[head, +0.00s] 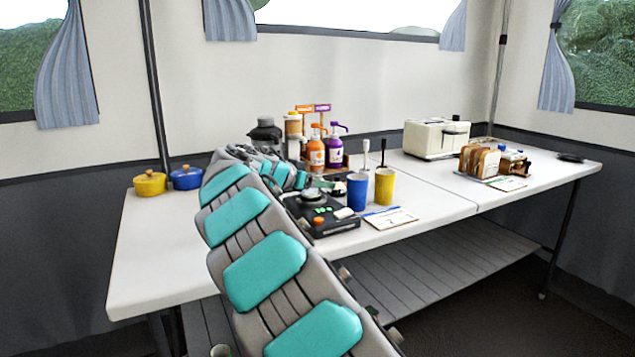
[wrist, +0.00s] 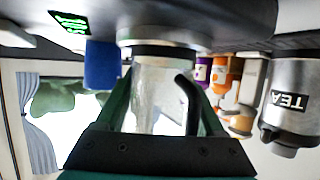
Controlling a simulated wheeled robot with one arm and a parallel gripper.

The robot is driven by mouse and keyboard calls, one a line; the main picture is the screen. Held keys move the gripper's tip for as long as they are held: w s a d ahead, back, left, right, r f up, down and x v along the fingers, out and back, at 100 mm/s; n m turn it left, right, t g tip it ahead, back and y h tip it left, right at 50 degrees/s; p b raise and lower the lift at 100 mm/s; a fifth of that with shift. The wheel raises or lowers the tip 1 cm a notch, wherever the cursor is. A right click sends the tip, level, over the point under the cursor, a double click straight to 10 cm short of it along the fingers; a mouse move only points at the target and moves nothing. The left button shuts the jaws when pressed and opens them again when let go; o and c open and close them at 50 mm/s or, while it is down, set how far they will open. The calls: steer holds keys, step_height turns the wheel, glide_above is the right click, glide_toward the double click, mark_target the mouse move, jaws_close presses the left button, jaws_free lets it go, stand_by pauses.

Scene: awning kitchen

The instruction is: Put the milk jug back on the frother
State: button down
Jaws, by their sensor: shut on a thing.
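The wrist view is upside down. The clear milk jug (wrist: 152,92) with a black handle stands between the green fingers of my gripper (wrist: 160,84), which is shut on it. The jug's metal-ringed base is right at the dark underside-up surface of the frother (wrist: 225,22); I cannot tell whether they touch. In the head view the frother (head: 338,224) is a black unit with a round plate and green lit marks on the table. My gripper (head: 322,184) is just above and behind it, and I cannot make out the jug there.
A blue cup (head: 357,192) and a yellow cup (head: 384,187) with whisks stand right of the frother. Syrup bottles (head: 316,150) and a tea canister (wrist: 290,100) are behind. A toaster (head: 436,139) and bread rack stand farther right. The table's left front (head: 160,260) is clear.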

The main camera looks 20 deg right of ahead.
steer(key=shift+f+b, duration=0.2)
steer(key=shift+b, duration=0.1)
jaws_free()
steer(key=shift+r, duration=0.2)
steer(key=b+v, duration=0.1)
steer(key=v, duration=1.1)
